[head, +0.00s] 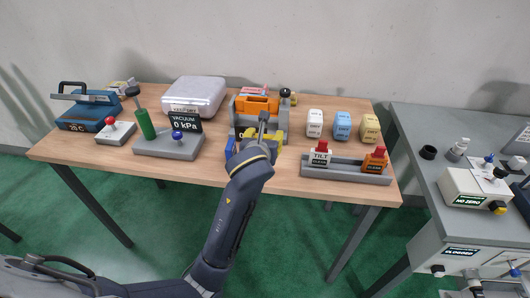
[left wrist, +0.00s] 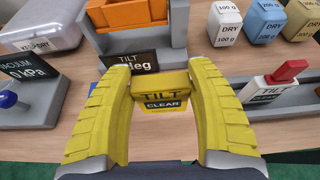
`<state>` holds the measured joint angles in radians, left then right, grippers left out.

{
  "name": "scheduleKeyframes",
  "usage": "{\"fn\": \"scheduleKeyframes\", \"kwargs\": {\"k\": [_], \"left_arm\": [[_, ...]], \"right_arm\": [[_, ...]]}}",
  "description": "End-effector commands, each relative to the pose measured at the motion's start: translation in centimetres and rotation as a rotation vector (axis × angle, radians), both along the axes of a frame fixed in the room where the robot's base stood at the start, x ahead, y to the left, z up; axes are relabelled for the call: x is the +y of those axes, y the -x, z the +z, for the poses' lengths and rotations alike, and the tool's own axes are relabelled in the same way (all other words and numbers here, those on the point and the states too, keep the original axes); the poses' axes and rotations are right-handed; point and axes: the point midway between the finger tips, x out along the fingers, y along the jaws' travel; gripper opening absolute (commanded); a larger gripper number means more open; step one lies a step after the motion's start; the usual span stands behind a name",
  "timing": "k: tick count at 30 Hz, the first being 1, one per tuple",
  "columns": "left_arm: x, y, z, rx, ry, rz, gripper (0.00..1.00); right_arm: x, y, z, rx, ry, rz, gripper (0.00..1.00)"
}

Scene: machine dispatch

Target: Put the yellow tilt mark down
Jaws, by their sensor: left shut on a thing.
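The yellow tilt mark (left wrist: 160,92), a small block lettered TILT CLEAR, is between the yellow fingers of my left gripper (left wrist: 158,105), which is shut on it. In the wrist view it is just in front of the black TILT display (left wrist: 130,61); I cannot tell whether it touches anything below. In the head view my left gripper (head: 260,140) is in front of the grey tilt stand with the orange cradle (head: 257,104), and the arm largely hides the mark. My right gripper is not in view.
A grey rack (head: 345,174) at right holds a red-topped white TILT mark (head: 320,157) and an orange mark (head: 375,160). White, blue and tan weights (head: 342,125) stand behind it. The vacuum stand (head: 168,148) is at left. Bare wood (head: 285,165) lies between gripper and rack.

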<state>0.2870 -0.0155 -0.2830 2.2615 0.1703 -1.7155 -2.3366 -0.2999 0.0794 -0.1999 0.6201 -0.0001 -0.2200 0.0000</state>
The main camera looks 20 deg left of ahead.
Motion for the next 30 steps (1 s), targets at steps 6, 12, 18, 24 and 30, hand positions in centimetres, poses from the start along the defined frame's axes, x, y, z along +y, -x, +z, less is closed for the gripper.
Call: {"fn": "scheduleKeyframes", "kwargs": {"k": [6,12,18,24,30], "left_arm": [[0.0,0.0,-2.1,0.0,0.0,0.001,0.3],[0.0,0.0,-3.3,0.002,-0.001,0.001,0.3],[0.0,0.0,-5.5,0.0,-0.002,0.0,0.3],[0.0,0.0,-6.2,-0.001,0.0,0.0,0.3],[0.0,0.0,-6.2,-0.001,0.0,0.0,0.3]], "right_arm": [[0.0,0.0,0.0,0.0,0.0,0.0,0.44],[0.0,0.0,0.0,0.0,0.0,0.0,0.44],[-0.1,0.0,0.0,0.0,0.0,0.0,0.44],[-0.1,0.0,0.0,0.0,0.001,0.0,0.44],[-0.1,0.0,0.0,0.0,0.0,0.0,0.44]]}}
